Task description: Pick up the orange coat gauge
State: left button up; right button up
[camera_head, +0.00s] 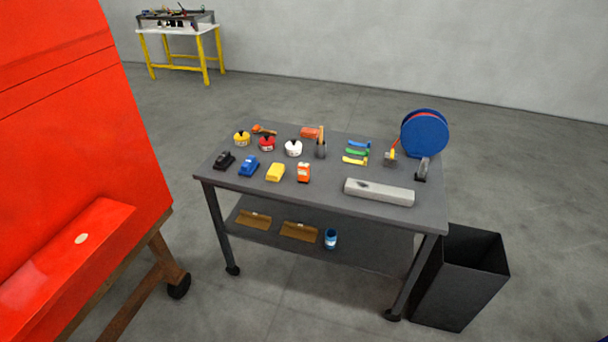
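A small orange device with a pale patch on it, which looks like the orange coat gauge (304,173), lies near the front edge of the grey cart's top (330,192). It is the rightmost of a front row with a yellow device (275,172), a blue device (249,166) and a black device (224,160). Nothing touches or covers it. Neither of my grippers is in view.
Yellow, red (267,144) and white round pots stand behind the row. A grey block (379,192) and a blue disc (425,133) are at right. A black bin (462,278) stands beside the cart. A large red nosecone (75,130) fills the left.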

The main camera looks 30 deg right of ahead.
aim_at(303, 168)
jog(key=z, duration=2.6)
jog(key=i, duration=1.65)
jog(key=u, duration=3.25)
